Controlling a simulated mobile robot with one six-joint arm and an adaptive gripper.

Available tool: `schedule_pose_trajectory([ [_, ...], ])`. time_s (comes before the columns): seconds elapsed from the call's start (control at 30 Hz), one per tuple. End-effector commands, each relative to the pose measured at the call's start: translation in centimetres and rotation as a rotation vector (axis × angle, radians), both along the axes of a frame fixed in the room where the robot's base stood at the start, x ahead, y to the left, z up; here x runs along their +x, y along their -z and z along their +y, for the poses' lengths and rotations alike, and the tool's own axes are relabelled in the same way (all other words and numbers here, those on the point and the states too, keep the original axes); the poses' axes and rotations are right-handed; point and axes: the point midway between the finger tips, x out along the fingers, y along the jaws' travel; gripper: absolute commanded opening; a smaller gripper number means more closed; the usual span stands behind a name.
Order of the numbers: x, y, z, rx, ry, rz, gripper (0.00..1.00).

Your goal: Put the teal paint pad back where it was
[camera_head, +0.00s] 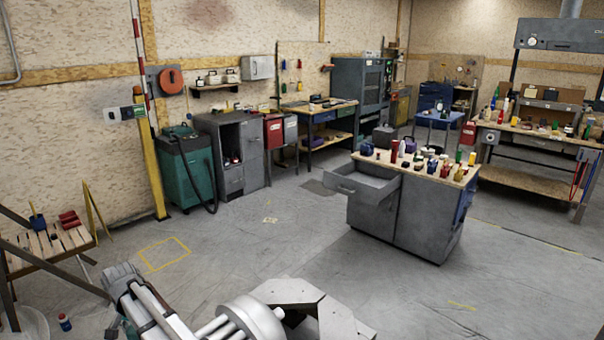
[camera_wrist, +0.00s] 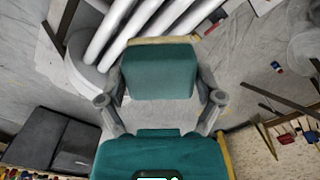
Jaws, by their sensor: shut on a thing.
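In the wrist view, my gripper (camera_wrist: 161,98) has one finger on each side of the teal paint pad (camera_wrist: 160,72) and is shut on it. The pad has a flat teal face with a tan strip along its far edge. A second teal surface with a tan right edge fills the bottom of that view, close to the camera; I cannot tell whether it is part of the same pad. The pad is not clearly visible in the head view, where my arm crosses the bottom. No spot for the pad can be made out.
A slatted wooden bench (camera_head: 45,250) at left holds a blue pot (camera_head: 37,221) and a red tray (camera_head: 69,219). A grey workbench (camera_head: 420,215) with an open drawer (camera_head: 362,186) stands right of centre. Floor between is clear.

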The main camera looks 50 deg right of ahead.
Motion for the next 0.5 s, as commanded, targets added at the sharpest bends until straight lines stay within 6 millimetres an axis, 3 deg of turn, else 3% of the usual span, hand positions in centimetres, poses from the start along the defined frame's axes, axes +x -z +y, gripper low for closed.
schedule_pose_trajectory([
  [0.03,0.0,-1.8,0.0,0.000,0.000,0.000,0.46],
  [0.2,0.0,-4.5,0.0,0.000,0.000,0.000,0.46],
  [0.5,0.0,-7.0,0.0,0.000,0.000,0.000,0.46],
])
